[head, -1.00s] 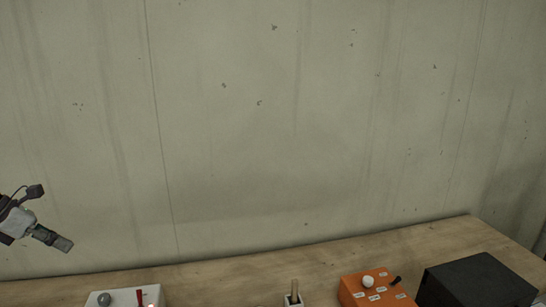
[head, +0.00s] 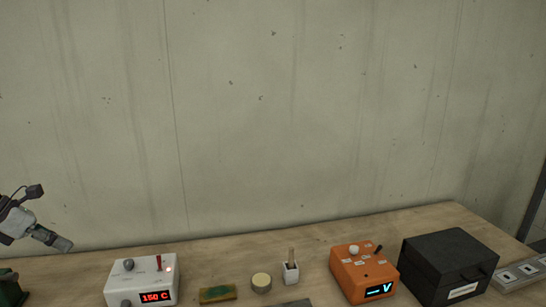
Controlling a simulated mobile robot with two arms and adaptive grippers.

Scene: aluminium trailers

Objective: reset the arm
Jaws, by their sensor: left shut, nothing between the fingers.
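My left gripper (head: 60,243) is at the left edge of the head view, raised in front of the wall above the left part of the table. Its dark fingers point right and slightly down. It is shut with nothing between the fingers and touches no object that I can see. My right gripper is not in the head view.
A plain wall (head: 270,120) stands behind.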

